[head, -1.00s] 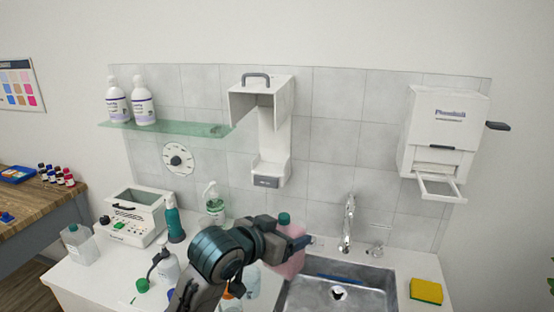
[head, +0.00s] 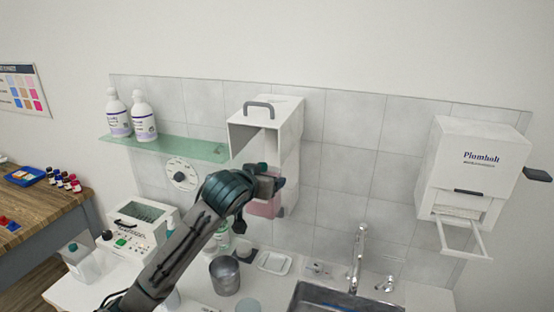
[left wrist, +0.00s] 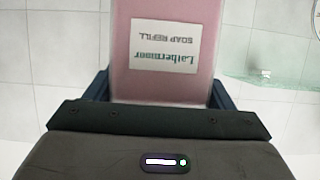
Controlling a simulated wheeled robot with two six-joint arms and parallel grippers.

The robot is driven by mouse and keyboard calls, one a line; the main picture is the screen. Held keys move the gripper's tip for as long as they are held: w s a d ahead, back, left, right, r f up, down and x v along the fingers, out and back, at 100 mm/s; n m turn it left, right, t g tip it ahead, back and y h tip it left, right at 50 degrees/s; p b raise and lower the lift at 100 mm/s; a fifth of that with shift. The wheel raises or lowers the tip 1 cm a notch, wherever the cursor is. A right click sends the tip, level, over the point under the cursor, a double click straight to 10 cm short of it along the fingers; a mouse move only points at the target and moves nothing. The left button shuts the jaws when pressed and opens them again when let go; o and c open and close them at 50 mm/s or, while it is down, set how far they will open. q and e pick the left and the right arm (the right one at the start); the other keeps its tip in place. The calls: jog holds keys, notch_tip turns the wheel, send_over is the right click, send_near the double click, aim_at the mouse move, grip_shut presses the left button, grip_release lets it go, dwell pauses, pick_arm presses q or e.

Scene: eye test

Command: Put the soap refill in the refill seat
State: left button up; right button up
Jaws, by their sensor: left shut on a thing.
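My left gripper (head: 264,196) is shut on the pink soap refill (head: 267,208), which it holds in front of the lower part of the white wall dispenser (head: 290,118). In the left wrist view the refill (left wrist: 166,88) stands between the two dark fingers, with its "Lathermoor SOAP REFILL" label upside down. The dispenser has a grey handle on top and an open front. The refill seat low in the dispenser is hidden by my gripper and the refill. I cannot tell whether the refill touches it. My right gripper is not in view.
A glass shelf (head: 190,150) with two white bottles (head: 143,120) is left of the dispenser, above a round dial (head: 182,174). A Plumbolt box (head: 475,165) hangs at right. Below are a metal cup (head: 224,276), soap dish (head: 274,262), faucet (head: 358,255) and sink (head: 340,298).

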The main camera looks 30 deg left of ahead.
pick_arm(q)
jog(key=w+p, duration=0.1)
jog(key=w, duration=0.2)
jog(key=w+a+p, duration=0.1)
jog(key=w, duration=0.2)
jog(key=shift+a, duration=0.2)
jog(key=w+p, duration=0.1)
jog(key=w, duration=0.1)
jog(key=w+a+p, duration=0.1)
jog(key=w, duration=0.1)
jog(key=shift+w+r+p, duration=0.15)
jog(key=shift+w+p, duration=0.05)
jog(key=shift+p, duration=0.15)
jog(key=shift+s+f+p, duration=0.15)
jog(key=shift+f+p, duration=0.15)
jog(key=shift+f, duration=0.25)
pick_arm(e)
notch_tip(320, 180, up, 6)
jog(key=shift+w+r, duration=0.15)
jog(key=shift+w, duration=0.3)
pick_arm(q)
jog(key=o, duration=1)
jog(key=shift+f, duration=0.15)
